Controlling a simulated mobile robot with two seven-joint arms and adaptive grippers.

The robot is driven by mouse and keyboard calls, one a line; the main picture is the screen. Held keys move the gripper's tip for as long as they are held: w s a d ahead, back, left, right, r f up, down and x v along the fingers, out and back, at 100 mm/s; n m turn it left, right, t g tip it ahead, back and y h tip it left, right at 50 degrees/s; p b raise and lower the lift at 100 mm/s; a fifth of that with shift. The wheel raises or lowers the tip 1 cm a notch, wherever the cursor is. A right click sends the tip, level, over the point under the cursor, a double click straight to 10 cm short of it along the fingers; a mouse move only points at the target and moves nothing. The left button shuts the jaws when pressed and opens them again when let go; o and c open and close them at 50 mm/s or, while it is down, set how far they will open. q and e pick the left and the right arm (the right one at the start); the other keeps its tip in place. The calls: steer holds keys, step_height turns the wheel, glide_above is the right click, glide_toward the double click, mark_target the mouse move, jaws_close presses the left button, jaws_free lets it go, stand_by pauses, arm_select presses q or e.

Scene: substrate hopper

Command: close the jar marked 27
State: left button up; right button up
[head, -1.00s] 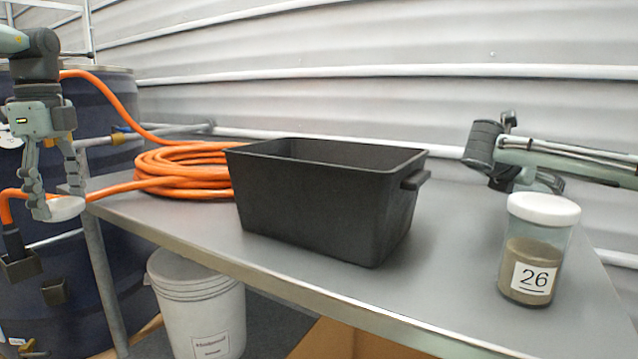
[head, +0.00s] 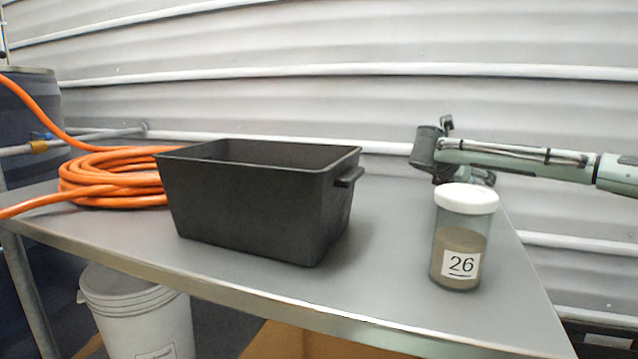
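The jar marked 27 is not in view. A clear jar marked 26 (head: 461,262) stands upright on the grey bench, with a white lid (head: 466,198) on it and brown material inside. My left gripper is out of view. A pale green arm link with a dark joint comes in from the right behind jar 26; it looks like part of my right arm. No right fingers can be made out.
A black open tub (head: 250,208) stands mid-bench (head: 395,290), its inside mostly hidden. A coiled orange hose (head: 115,180) lies at its left. A white bucket (head: 140,318) stands below. The bench is clear between tub and jar 26.

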steer(key=c, duration=1.6)
steer(key=shift+r, duration=0.15)
steer(key=shift+c, duration=0.2)
steer(key=r, duration=0.4)
steer(key=shift+w+a+r, duration=0.1)
steer(key=shift+a+r, duration=0.05)
steer(key=shift+a, duration=0.15)
steer(key=shift+c, duration=0.2)
steer(key=w+a+r, duration=0.1)
steer(key=a+r, duration=0.1)
steer(key=a, duration=0.1)
steer(key=w+a+r, duration=0.2)
steer(key=a, duration=0.2)
steer(key=w+a+r+p, duration=0.1)
steer(key=a+r, duration=0.1)
steer(key=a, duration=0.1)
steer(key=shift+w+a+r, duration=0.15)
steer(key=shift+r, duration=0.1)
steer(key=shift+c, duration=0.3)
steer(key=o, duration=0.9)
steer(key=shift+c, duration=0.2)
jaws_close()
